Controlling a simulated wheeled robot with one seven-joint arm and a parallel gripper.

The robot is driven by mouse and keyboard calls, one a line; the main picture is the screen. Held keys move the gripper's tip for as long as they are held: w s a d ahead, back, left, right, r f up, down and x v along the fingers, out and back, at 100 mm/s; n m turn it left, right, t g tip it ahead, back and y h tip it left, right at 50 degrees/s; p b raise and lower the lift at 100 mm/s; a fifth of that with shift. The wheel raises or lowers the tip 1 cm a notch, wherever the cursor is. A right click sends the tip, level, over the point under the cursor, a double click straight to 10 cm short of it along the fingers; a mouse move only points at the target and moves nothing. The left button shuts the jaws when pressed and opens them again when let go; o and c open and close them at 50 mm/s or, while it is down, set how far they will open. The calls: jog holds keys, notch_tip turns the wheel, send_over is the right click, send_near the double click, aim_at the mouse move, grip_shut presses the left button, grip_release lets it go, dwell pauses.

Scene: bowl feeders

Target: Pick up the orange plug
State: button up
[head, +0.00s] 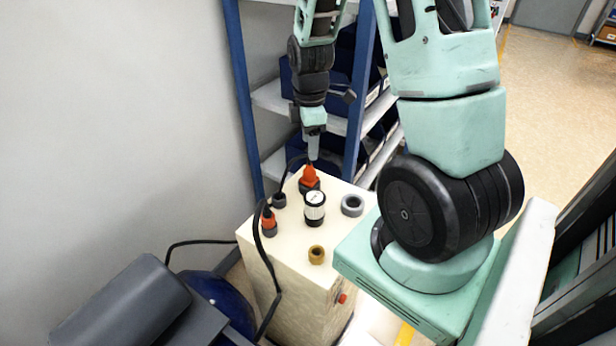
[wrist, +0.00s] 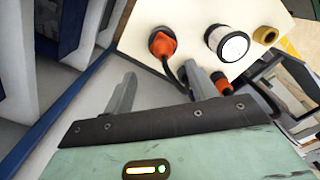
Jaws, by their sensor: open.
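An orange plug (head: 309,177) stands in a dark socket near the back of the cream box top. It also shows in the wrist view (wrist: 162,44), with a black cable beside it. A second orange piece (head: 268,219) stands in a grey ring at the box's left edge; in the wrist view (wrist: 222,86) it is partly behind a finger. My gripper (head: 313,154) is just above the back orange plug, pointing down. In the wrist view my gripper (wrist: 160,74) has its fingers apart, with nothing between them. The plug lies beyond the fingertips; I cannot tell whether they touch it.
The cream box (head: 262,262) also carries a black-and-white cylinder (head: 314,207), a brass ring (head: 316,254) and a grey ring (head: 352,205). A black cable (head: 258,235) hangs over the left side. A blue-framed shelf (head: 240,90) with dark bins stands close behind.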

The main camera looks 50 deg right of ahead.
aim_at(310, 165)
notch_tip(310, 165, down, 3)
jog(key=shift+f, duration=0.15)
jog(key=shift+s+a+f+p, duration=0.15)
jog(key=shift+f+p, duration=0.1)
jog(key=shift+f, duration=1.15)
jog(key=shift+a+f+p, duration=0.1)
jog(key=shift+f+p, duration=0.15)
jog(key=shift+f, duration=1.1)
jog(key=shift+c, duration=0.4)
jog(key=c, duration=1.1)
